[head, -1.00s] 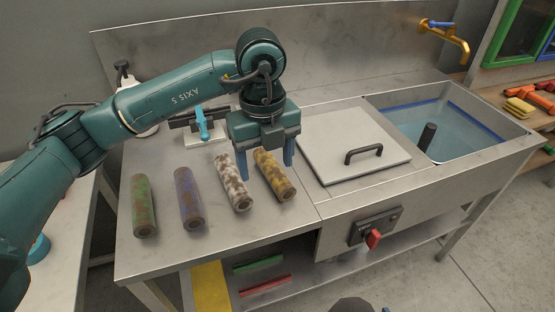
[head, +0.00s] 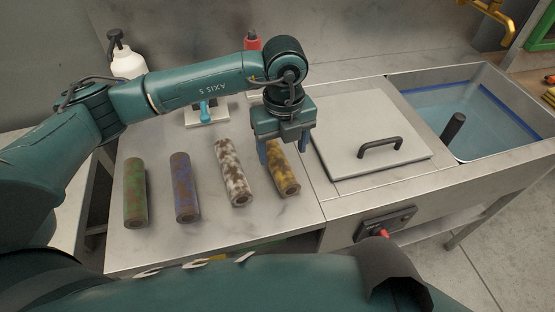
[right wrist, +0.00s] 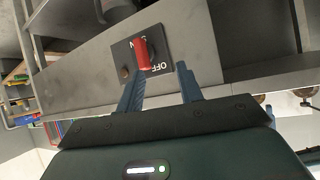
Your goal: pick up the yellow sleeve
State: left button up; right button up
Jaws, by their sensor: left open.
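The yellow sleeve (head: 284,178), mottled with brown, lies on the steel worktop at the right end of a row of sleeves. My left gripper (head: 283,151) points down at its far end. Its fingers are apart, one on each side of the sleeve in the picture; I cannot tell whether they touch it.
White (head: 234,175), blue (head: 184,190) and green (head: 135,195) sleeves lie left of the yellow one, the white one close beside it. A grey lid with a black handle (head: 380,147) lies to the right, before a water basin (head: 440,108). A bottle (head: 127,62) stands behind.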

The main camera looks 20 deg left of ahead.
aim_at(282, 166)
pick_arm(q)
jog(key=f, duration=0.2)
jog(key=s+f+p, duration=0.1)
jog(key=f, duration=0.1)
jog(key=shift+f, duration=0.1)
jog(key=shift+w+d+f, duration=0.1)
jog(key=shift+f, duration=0.5)
jog(key=shift+c, duration=0.6)
jog(key=c, duration=1)
jog(key=shift+o, duration=0.2)
